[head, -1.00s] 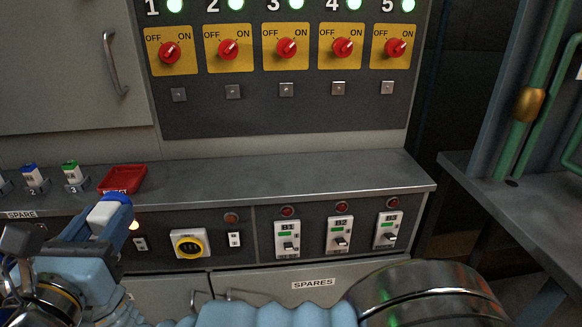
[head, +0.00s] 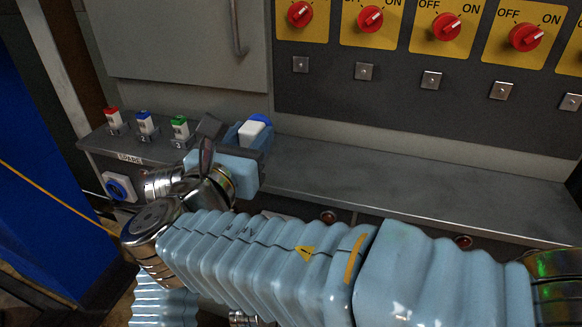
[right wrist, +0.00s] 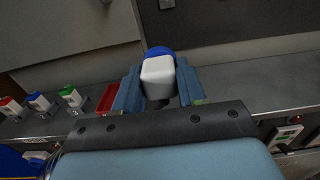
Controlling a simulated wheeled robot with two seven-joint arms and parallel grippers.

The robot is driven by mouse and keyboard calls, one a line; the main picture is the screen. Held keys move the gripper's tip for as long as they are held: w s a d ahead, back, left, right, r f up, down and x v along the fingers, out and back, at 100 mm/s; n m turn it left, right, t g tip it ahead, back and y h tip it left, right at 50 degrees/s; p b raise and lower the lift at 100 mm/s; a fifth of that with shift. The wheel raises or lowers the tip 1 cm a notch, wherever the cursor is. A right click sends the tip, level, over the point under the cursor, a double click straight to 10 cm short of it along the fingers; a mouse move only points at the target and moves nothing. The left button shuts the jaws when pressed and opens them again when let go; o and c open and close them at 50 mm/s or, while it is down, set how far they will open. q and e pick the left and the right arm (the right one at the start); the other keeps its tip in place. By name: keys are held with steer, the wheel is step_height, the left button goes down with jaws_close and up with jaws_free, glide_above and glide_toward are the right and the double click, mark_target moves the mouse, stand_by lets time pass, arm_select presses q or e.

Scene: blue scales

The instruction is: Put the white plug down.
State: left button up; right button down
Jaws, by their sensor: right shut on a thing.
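The white plug (head: 251,131) has a blue end and is held between the fingers of my right gripper (head: 254,142). In the right wrist view the plug (right wrist: 158,72) sits between the two blue finger pads, its blue end facing away. The gripper (right wrist: 158,92) is shut on it at the grey ledge (head: 350,176); I cannot tell whether the plug touches the ledge. A red tray (right wrist: 108,98) lies on the ledge just left of the fingers in the right wrist view. My left gripper is not in view.
Red (head: 113,118), blue (head: 146,123) and green (head: 180,127) topped plugs stand on the ledge to the left, above the SPARE label (head: 130,158). The ledge is clear to the right. A panel of red knobs (head: 370,19) rises behind it. A cabinet handle (head: 238,28) hangs above.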

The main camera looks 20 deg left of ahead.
glide_above(283, 179)
steer(key=s, duration=0.1)
steer(key=f, duration=0.5)
steer(key=shift+a+f, duration=0.1)
steer(key=shift+a, duration=0.2)
steer(key=f, duration=0.2)
steer(key=w+f, duration=0.1)
steer(key=f, duration=0.1)
steer(key=shift+w+d, duration=0.1)
steer(key=shift+d, duration=0.25)
steer(key=shift+f, duration=0.4)
steer(key=shift+f+b, duration=0.1)
steer(key=shift+b, duration=0.25)
steer(key=c, duration=0.6)
jaws_free()
steer(key=shift+c, duration=0.2)
steer(key=s+b, duration=0.1)
steer(key=s, duration=1.1)
steer(key=shift+a, duration=0.2)
steer(key=shift+s, duration=0.1)
